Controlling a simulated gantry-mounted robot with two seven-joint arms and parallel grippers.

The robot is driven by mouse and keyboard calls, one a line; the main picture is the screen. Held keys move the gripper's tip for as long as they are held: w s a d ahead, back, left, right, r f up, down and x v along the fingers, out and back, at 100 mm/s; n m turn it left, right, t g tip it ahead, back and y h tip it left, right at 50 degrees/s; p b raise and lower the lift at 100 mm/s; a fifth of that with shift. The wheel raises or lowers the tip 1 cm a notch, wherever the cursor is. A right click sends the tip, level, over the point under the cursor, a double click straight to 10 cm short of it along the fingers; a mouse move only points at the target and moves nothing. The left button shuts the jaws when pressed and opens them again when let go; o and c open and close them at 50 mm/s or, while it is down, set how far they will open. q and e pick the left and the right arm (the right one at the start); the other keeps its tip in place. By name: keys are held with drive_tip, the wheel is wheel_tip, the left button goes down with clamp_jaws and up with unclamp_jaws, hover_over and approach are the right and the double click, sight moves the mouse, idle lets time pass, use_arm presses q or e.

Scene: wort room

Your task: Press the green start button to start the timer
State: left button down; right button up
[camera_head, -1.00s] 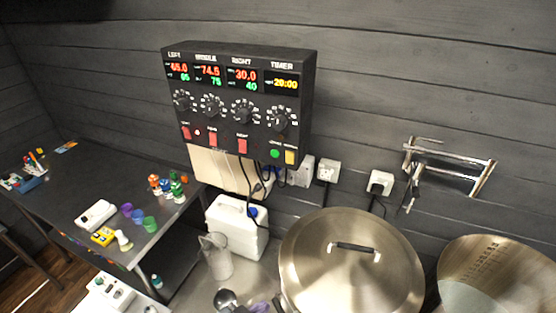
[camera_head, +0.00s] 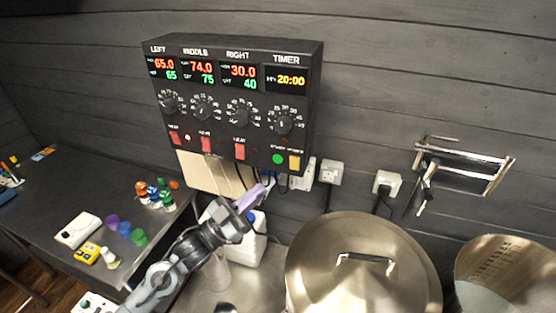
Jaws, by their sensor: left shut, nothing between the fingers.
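The black control box (camera_head: 232,108) hangs on the wall with LEFT, MIDDLE, RIGHT and TIMER displays. The timer display (camera_head: 287,80) reads 20:00 in yellow. The round green start button (camera_head: 278,159) sits at the box's lower right, under the timer knob (camera_head: 284,122), with a yellow switch (camera_head: 295,163) just to its right. My left gripper (camera_head: 262,189) is shut and empty, below and a little left of the green button, apart from it. My right gripper does not show.
A large lidded steel pot (camera_head: 362,262) stands at lower right. A white jug (camera_head: 251,243) is behind my left arm. Wall sockets (camera_head: 331,173) sit right of the box. The dark table (camera_head: 60,205) at left holds small bottles and cups.

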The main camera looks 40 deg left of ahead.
sight(277, 159)
use_arm(q)
drive_tip(key=shift+r, duration=0.1)
idle(0.3)
drive_tip(key=w+a+b, duration=0.2)
drive_tip(key=w+a, duration=0.1)
drive_tip(key=w, duration=0.5)
drive_tip(key=shift+w, duration=0.2)
idle(0.5)
idle(0.8)
idle(0.8)
drive_tip(key=shift+w, duration=0.1)
